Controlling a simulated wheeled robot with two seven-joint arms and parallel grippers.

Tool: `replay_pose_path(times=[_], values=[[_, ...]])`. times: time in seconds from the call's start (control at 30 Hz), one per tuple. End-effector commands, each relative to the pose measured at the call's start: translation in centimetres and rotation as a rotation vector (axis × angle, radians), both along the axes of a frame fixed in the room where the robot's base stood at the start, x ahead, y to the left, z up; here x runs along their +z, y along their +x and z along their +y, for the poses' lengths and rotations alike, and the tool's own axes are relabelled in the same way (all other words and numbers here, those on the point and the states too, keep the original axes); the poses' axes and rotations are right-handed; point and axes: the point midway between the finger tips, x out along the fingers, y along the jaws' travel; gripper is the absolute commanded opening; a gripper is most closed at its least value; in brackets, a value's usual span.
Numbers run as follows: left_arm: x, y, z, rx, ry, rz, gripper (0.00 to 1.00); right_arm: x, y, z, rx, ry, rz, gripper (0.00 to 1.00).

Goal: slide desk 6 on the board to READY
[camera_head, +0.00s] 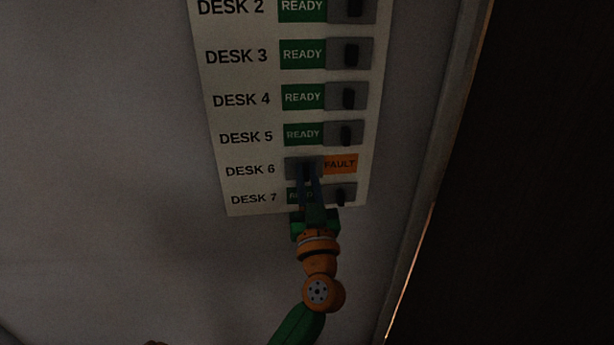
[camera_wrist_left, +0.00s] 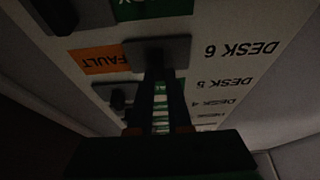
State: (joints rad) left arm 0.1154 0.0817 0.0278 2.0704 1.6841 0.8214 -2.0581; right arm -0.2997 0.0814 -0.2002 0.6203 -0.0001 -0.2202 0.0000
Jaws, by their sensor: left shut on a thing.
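The board (camera_head: 243,118) hangs on the wall with a column of labelled rows. In the desk 6 row, the grey slider (camera_head: 293,164) sits at the left, and the orange FAULT field (camera_head: 341,164) shows at its right. The READY field of this row is covered. My left gripper (camera_head: 309,176) reaches up from below and is shut on the slider's dark knob. In the left wrist view, where the board appears upside down, the fingers (camera_wrist_left: 158,78) close on the knob in front of the slider plate (camera_wrist_left: 176,48). My right gripper is out of view.
The desk 7 slider (camera_head: 346,193) sits at the right just below, its READY field partly hidden by my gripper. The desk 5 slider (camera_head: 334,133) is close above, also at the right. Other visible rows show READY. A wall edge (camera_head: 432,170) runs right of the board.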

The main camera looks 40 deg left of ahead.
Motion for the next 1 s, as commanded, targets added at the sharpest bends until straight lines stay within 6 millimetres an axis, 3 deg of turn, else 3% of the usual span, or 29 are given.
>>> replay_pose_path(times=[0.23,0.6,0.97,1.0], values=[[0.1,0.5,-0.3,0.002,-0.002,0.002,0.0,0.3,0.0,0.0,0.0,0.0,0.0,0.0],[0.0,6.0,-4.7,0.0,-0.002,0.002,0.0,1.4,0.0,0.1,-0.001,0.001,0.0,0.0],[0.0,6.3,-5.1,-0.003,0.0,0.0,0.0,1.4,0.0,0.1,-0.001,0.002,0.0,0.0],[0.0,6.3,-5.1,-0.003,0.0,0.0,0.27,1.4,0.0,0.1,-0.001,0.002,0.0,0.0]])
